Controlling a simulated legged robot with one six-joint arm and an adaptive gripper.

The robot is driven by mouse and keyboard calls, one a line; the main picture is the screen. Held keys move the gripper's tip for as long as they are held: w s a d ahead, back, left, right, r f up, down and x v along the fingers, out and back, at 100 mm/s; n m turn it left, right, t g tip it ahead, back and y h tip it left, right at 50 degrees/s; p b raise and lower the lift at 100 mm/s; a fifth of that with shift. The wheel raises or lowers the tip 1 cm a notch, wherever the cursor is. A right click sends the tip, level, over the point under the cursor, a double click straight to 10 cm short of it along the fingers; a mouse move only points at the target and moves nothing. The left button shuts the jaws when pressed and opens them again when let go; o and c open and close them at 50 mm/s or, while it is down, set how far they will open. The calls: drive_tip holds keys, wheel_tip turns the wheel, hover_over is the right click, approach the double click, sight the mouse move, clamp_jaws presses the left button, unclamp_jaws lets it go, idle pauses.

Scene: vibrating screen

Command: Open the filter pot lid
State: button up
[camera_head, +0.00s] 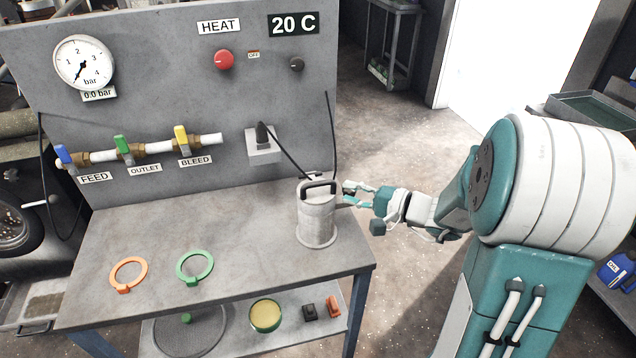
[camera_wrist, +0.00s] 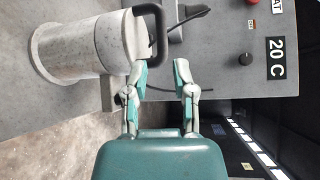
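The filter pot (camera_head: 317,222) is a grey metal cylinder standing upright at the right end of the bench. Its lid is on top, with a black bar handle (camera_head: 320,184). In the wrist view the pot (camera_wrist: 80,48) lies sideways at upper left, and the handle (camera_wrist: 157,30) points toward the fingers. My gripper (camera_head: 348,193) is just right of the lid, at about handle height. In the wrist view my gripper (camera_wrist: 163,70) is open, with the handle's near edge close to the gap between the fingertips. I cannot tell whether they touch.
The bench (camera_head: 220,240) holds an orange ring (camera_head: 128,290) and a green ring (camera_head: 210,279). Behind stands a grey panel with a gauge (camera_head: 84,62) reading near zero, valves and a red knob (camera_head: 224,59). A black cable runs from the socket (camera_head: 262,150) toward the pot.

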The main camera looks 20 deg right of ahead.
sight(319, 185)
drive_tip(key=x, duration=0.8)
drive_tip(key=shift+a, duration=0.15)
drive_tip(key=shift+f, duration=0.1)
clamp_jaws()
